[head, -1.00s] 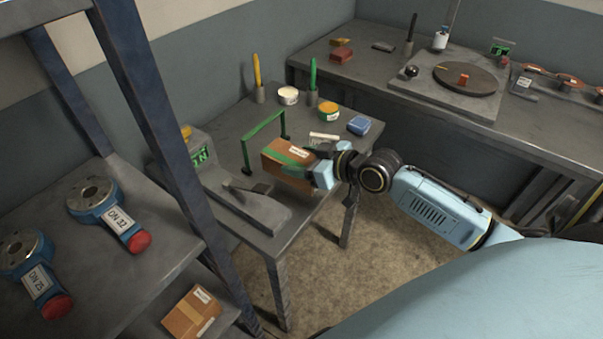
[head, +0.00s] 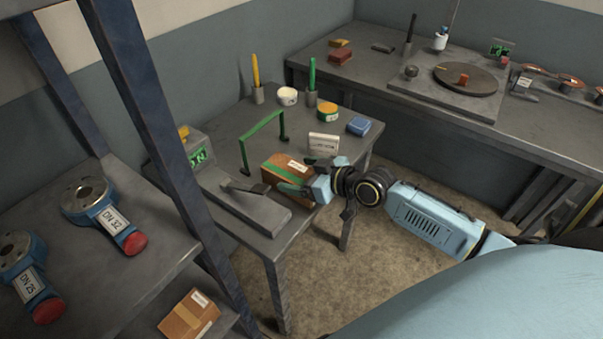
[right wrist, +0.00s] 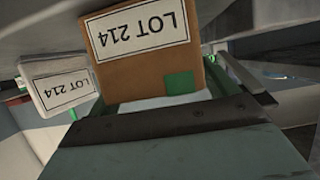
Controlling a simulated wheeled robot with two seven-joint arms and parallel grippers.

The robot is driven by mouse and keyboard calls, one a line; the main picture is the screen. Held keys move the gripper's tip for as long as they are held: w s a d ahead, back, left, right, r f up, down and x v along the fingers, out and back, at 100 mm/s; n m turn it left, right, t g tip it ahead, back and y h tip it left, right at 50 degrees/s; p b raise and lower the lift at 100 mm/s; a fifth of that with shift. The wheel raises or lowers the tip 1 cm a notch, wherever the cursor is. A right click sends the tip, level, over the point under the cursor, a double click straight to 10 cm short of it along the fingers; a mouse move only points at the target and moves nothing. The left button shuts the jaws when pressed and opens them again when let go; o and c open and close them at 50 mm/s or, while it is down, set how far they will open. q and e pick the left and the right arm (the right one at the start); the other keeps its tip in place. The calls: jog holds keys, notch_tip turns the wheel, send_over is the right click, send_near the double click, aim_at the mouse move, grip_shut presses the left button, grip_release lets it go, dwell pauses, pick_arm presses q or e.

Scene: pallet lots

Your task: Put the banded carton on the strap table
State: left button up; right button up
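The banded carton (head: 283,170), brown with a green band and a white label, sits on the strap table (head: 230,124), near its front right edge. In the right wrist view its end face (right wrist: 145,50) reads LOT 214 upside down and has a green band patch. My right gripper (head: 303,178) reaches in from the right at the carton's end. Its fingers are on either side of the carton; a gap shows between the carton and one finger in the right wrist view, so it looks open. The far finger is mostly hidden. My left gripper is not in view.
A green arch (head: 264,135) and a grey strapping unit (head: 240,200) stand left of the carton. A white lot card (head: 323,143) and a blue block (head: 358,126) are behind it. Another carton (head: 190,314) lies on a low shelf at the lower left.

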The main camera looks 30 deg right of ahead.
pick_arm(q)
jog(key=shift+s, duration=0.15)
pick_arm(e)
jog(key=shift+r, duration=0.15)
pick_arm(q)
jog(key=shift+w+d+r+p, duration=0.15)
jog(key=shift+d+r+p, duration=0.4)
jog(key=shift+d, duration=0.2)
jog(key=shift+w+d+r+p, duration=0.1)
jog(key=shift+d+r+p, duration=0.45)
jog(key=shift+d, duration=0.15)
pick_arm(e)
jog(key=v, duration=1.2)
jog(key=shift+d, duration=0.1)
